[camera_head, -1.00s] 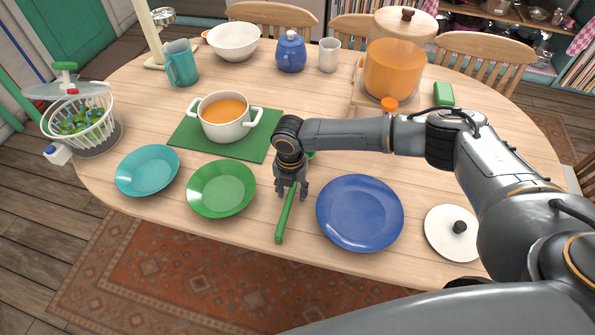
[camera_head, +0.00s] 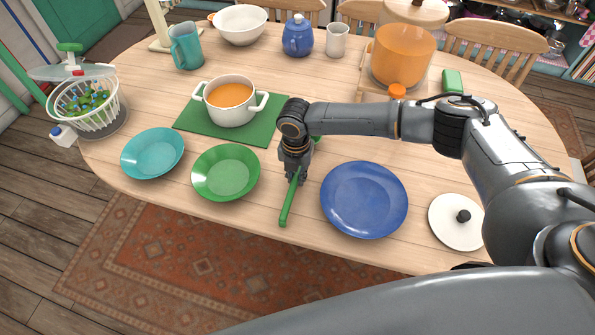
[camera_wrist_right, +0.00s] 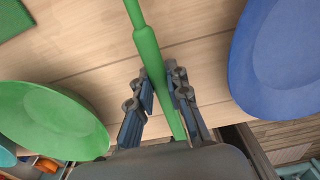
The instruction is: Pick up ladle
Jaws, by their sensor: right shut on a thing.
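The green ladle (camera_head: 288,203) lies on the table between the green plate and the blue plate, its handle pointing toward the near edge. Its far end is mostly hidden behind my right gripper and arm in the head view. My right gripper (camera_head: 296,176) points down over the handle and is shut on it. In the right wrist view the green handle (camera_wrist_right: 149,50) runs between the two fingers of the right gripper (camera_wrist_right: 162,92). My left gripper is not in view.
The green plate (camera_head: 226,173) is left of the ladle and the blue plate (camera_head: 364,200) right. A white pot of orange soup (camera_head: 231,100) stands on a green mat (camera_head: 190,123). A white lid (camera_head: 445,228) lies at the right. The table's near edge is close to the handle end.

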